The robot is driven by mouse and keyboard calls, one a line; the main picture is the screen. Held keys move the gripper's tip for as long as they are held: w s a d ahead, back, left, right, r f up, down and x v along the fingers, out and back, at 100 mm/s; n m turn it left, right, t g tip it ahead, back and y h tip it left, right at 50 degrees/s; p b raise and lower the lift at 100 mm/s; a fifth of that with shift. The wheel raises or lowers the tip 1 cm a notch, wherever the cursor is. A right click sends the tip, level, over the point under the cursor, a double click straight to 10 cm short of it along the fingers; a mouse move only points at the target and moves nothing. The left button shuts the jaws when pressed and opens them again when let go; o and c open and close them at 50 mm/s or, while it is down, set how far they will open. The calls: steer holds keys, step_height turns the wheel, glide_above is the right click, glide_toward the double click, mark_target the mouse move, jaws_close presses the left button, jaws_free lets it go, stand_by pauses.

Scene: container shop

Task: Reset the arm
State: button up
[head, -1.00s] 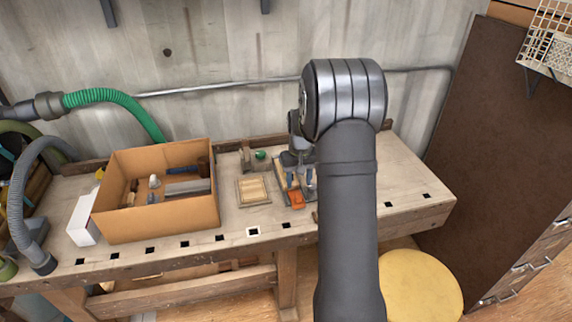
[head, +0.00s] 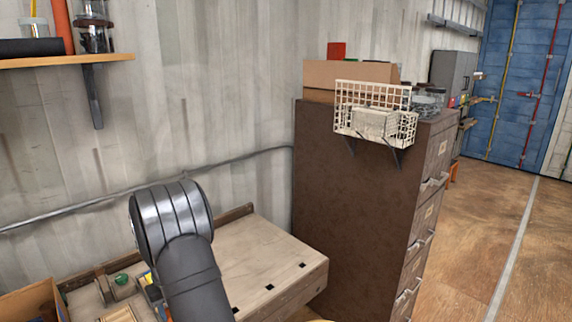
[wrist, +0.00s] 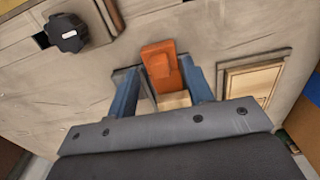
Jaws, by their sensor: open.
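My gripper (wrist: 161,80) shows in the wrist view with its two blue fingers spread apart, above the workbench (wrist: 225,35). An orange piece (wrist: 160,62) shows between and beyond the fingertips, and a pale block shows below it. I cannot tell how far the fingers are from them. In the head view my grey arm reaches over the bench (head: 262,262) and mostly hides the gripper.
A black knob (wrist: 67,33) lies left of the fingers, and a pale wooden tray (wrist: 228,85) lies right. A brown cabinet (head: 350,200) with a wire basket (head: 372,112) stands right of the bench. The bench's right end is clear.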

steer(key=shift+f, duration=0.35)
step_height(320, 180, up, 7)
steer(key=shift+f, duration=0.1)
step_height(320, 180, down, 7)
steer(key=shift+f, duration=0.1)
steer(key=shift+s+d+r, duration=0.2)
steer(key=shift+r, duration=0.15)
step_height(320, 180, up, 7)
steer(key=shift+f, duration=0.1)
step_height(320, 180, up, 8)
steer(key=s+d+t+y, duration=0.2)
steer(key=s+d, duration=0.1)
steer(key=shift+g+h, duration=0.4)
steer(key=shift+w+a+f, duration=0.2)
steer(key=shift+f, duration=0.45)
steer(key=shift+w+a+f, duration=0.2)
steer(key=shift+a+f, duration=0.05)
steer(key=shift+f, duration=0.4)
steer(key=shift+w+a+f, duration=0.2)
steer(key=shift+f, duration=0.45)
